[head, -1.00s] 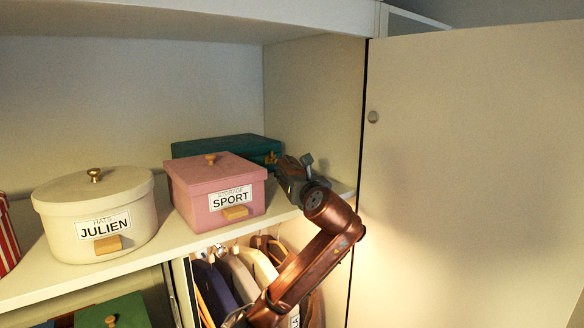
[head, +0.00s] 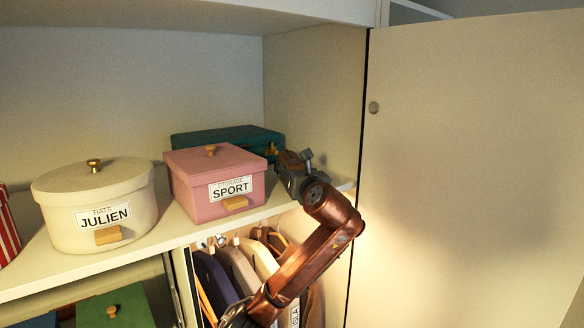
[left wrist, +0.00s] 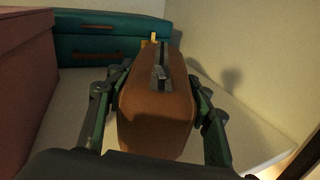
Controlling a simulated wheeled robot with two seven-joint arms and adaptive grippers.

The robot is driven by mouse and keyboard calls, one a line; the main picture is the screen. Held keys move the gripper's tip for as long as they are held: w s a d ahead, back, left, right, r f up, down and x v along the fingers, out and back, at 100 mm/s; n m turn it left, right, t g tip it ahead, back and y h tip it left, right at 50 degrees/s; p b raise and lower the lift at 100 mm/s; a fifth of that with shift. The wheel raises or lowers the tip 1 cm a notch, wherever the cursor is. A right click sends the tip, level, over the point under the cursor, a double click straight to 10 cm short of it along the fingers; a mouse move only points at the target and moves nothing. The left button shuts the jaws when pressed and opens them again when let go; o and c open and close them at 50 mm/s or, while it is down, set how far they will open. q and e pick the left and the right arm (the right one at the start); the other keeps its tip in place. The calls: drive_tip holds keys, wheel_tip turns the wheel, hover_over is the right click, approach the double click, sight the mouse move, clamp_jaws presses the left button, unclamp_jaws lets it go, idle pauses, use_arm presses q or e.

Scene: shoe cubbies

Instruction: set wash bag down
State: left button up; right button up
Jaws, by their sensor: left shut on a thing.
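The wash bag (left wrist: 155,115) is a brown, rounded bag with a dark zip strip along its top, in the middle of the left wrist view. My left gripper (left wrist: 157,82) is shut on it, with one finger on each side. In the head view my left gripper (head: 294,166) is over the right end of the upper shelf (head: 150,249), right of the pink box. My right gripper is not in view.
A pink SPORT box (head: 213,180) stands just left of my gripper, with a teal case (head: 228,138) behind. A round cream JULIEN box (head: 95,205) is farther left. The cubby's side wall (head: 325,100) is close on the right. Hangers with clothes (head: 240,270) are below.

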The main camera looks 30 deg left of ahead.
use_arm(q)
drive_tip(key=o, duration=1.4)
drive_tip(key=shift+o, duration=0.2)
drive_tip(key=shift+d, duration=0.1)
